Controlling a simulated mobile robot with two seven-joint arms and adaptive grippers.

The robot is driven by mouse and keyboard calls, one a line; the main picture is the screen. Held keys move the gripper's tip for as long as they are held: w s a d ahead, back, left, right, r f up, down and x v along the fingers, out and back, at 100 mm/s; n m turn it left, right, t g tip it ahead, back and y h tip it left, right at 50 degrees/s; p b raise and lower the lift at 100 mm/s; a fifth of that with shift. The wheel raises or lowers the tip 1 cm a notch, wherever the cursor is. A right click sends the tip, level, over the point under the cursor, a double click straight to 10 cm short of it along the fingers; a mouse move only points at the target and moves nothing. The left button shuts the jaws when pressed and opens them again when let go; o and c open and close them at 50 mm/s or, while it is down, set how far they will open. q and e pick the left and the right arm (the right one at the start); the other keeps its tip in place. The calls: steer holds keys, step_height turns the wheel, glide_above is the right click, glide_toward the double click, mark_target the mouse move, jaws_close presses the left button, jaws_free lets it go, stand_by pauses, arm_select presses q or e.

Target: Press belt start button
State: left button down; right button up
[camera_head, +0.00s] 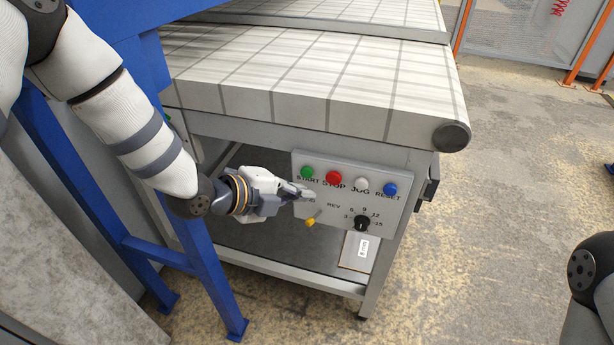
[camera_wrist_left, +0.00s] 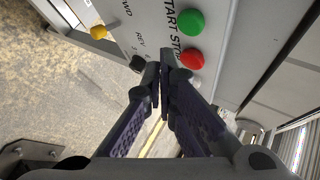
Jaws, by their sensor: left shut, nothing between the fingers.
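The green START button (camera_head: 307,172) is at the upper left of the grey control panel (camera_head: 335,160) on the belt's side. It also shows at the top of the wrist view (camera_wrist_left: 191,22). The red STOP button (camera_head: 333,178) is just to its right and also shows in the wrist view (camera_wrist_left: 192,59). My left gripper (camera_head: 310,194) is shut and empty. Its tips are in front of the panel, just below the START button in the head view; in the wrist view they (camera_wrist_left: 163,60) appear left of the red button and apart from the green one. My right gripper is not in view.
A white JOG button (camera_head: 362,184) and a blue RESET button (camera_head: 390,189) continue the row. A yellow lever (camera_head: 311,222) and a black dial knob (camera_head: 362,223) stick out below. The belt (camera_head: 300,75) lies above. A blue post (camera_head: 190,200) stands beside my left arm.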

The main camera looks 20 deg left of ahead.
arm_select(q)
steer(key=shift+w+r, duration=0.1)
steer(key=shift+w, duration=0.8)
stand_by(0.8)
steer(key=shift+w, duration=0.4)
steer(key=shift+w, duration=0.45)
stand_by(0.4)
steer(key=shift+s+p, duration=0.3)
steer(key=shift+s, duration=0.6)
